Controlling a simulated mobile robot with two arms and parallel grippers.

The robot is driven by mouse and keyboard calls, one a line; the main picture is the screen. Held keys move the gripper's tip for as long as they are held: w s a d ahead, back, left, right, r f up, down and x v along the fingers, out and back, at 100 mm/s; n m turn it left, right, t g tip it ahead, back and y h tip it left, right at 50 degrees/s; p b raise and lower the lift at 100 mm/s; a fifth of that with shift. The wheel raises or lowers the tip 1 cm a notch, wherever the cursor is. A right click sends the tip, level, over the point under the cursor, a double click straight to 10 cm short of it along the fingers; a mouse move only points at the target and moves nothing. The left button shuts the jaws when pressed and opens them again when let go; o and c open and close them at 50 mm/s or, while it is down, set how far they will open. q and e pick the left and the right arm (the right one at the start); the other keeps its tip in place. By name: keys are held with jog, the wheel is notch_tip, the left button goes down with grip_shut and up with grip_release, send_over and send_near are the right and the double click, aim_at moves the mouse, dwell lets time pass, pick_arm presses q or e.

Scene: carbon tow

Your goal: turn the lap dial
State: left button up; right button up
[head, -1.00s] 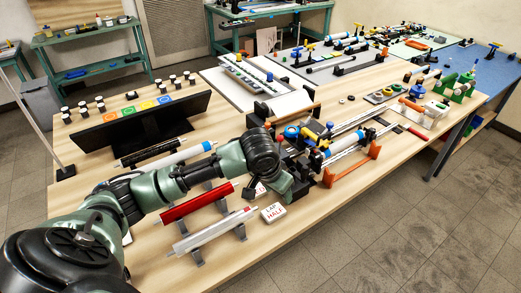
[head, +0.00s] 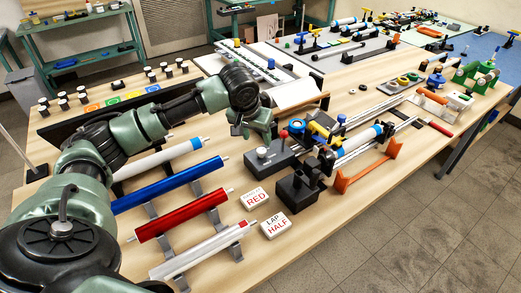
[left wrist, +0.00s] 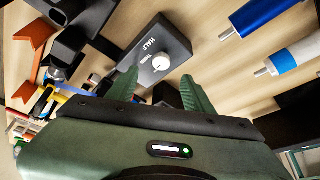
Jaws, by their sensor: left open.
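The lap dial is a small white knob (left wrist: 160,62) on a dark box (left wrist: 168,48) marked HALF and THIRD. In the head view the knob (head: 262,152) and grey box (head: 280,158) stand on the wooden table, right of the coloured rolls. My left gripper (left wrist: 158,80) is open, its green fingers pointing toward the knob, one to each side in the left wrist view. The gap to the knob is hard to judge. In the head view my left gripper (head: 254,132) hangs above and behind the box. My right gripper is not in view.
White cards reading LAP HALF (head: 276,224) and RED (head: 256,198) lie in front. A black block holder (head: 298,188) and a railed rig (head: 360,142) stand right of the dial box. Blue (head: 165,187), red (head: 180,214) and white rolls rest on stands at left.

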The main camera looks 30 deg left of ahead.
aim_at(261, 150)
pick_arm(q)
jog(key=x, duration=0.9)
jog(key=shift+w+a+p, duration=0.15)
jog(key=shift+a+p, duration=0.15)
jog(key=shift+p, duration=0.1)
jog(key=shift+c, duration=0.5)
grip_shut()
